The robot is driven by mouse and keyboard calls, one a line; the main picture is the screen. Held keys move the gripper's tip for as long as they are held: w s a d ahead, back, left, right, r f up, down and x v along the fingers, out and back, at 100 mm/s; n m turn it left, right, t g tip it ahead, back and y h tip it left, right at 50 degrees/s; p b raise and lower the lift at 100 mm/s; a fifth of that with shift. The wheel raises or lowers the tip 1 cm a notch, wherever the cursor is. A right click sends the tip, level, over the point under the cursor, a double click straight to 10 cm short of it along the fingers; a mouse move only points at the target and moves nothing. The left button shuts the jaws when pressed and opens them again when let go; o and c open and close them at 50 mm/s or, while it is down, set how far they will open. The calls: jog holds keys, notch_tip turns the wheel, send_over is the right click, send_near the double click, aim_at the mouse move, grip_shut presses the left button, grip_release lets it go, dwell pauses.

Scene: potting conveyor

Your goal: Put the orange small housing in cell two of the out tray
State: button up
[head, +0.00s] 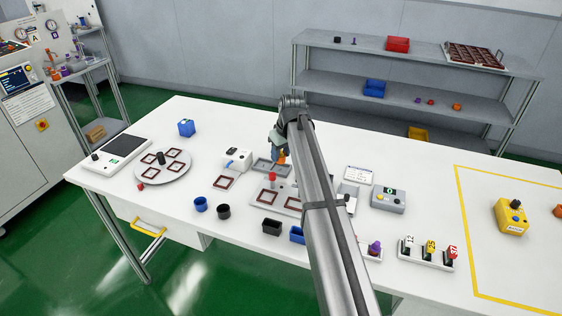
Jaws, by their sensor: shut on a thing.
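My gripper (279,153) points down over the middle of the white table, largely hidden by my own arm. It is shut on the orange small housing (282,157), of which only a sliver shows. The housing is just above or at a grey tray (259,169); I cannot tell if it touches. Nearer the front is a pale plate (283,204) with dark red square frames, partly behind my arm. I cannot tell which of these is the out tray, and no cell numbers are readable.
A red-topped piece (272,178) stands close to the gripper. A white device (237,159) is left of it, and a round plate (163,167) with square frames farther left. Blue and black cups (223,211) stand in front. A grey box (388,200) is at right.

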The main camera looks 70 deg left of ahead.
jog(key=shift+f, duration=1.75)
jog(key=shift+f, duration=0.2)
jog(key=shift+f, duration=0.15)
